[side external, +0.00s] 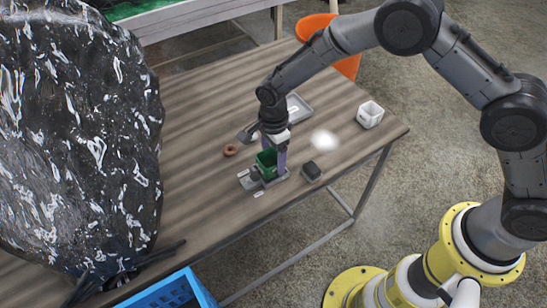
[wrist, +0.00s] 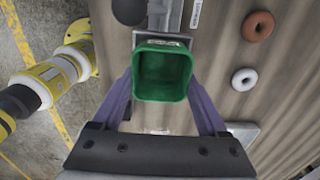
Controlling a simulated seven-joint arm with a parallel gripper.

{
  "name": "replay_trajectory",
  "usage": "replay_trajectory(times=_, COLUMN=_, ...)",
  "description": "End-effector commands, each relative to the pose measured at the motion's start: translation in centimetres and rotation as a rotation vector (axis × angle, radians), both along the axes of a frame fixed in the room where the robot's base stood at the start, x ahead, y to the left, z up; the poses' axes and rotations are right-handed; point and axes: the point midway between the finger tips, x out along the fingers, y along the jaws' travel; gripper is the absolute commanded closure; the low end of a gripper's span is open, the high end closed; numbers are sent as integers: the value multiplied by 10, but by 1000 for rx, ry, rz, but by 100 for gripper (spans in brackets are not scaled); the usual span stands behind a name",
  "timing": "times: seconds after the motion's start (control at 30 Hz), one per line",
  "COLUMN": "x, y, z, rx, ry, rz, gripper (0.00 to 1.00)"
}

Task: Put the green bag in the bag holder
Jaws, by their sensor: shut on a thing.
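The green bag (side external: 266,160) is a small, open-topped, box-shaped green container. In the wrist view the green bag (wrist: 163,75) sits upright between the purple fingers, with its empty inside showing. My gripper (side external: 269,168) is shut on it, one finger on each side; the wrist view also shows my gripper (wrist: 163,88). A grey fixture (side external: 246,181), which looks like the bag holder, lies on the table directly under and beside the bag. Part of this grey fixture (wrist: 172,14) shows beyond the bag in the wrist view. Whether the bag rests in it I cannot tell.
A brown ring (side external: 231,150) and a white ring (wrist: 244,78) lie near the fixture. A dark block (side external: 311,171) is close on the right. A grey tray (side external: 299,108) and a white cup (side external: 369,115) stand farther back. A large black marbled object (side external: 75,130) fills the left.

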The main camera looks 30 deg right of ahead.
Motion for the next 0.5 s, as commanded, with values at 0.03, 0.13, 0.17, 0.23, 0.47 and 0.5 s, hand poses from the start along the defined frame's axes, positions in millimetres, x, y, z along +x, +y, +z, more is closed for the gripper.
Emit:
replay_trajectory(times=0.03, x=0, y=0, z=-6, rx=-1, ry=1, rz=0, gripper=75)
replay_trajectory(times=0.13, x=0, y=0, z=-8, rx=0, ry=-1, rz=0, gripper=75)
replay_trajectory(times=0.17, x=0, y=0, z=-8, rx=1, ry=-1, rz=0, gripper=75)
replay_trajectory(times=0.23, x=0, y=0, z=-8, rx=0, ry=-1, rz=0, gripper=75)
replay_trajectory(times=0.47, x=0, y=0, z=-11, rx=1, ry=-1, rz=0, gripper=20)
replay_trajectory(times=0.5, x=0, y=0, z=-11, rx=1, ry=-1, rz=0, gripper=13)
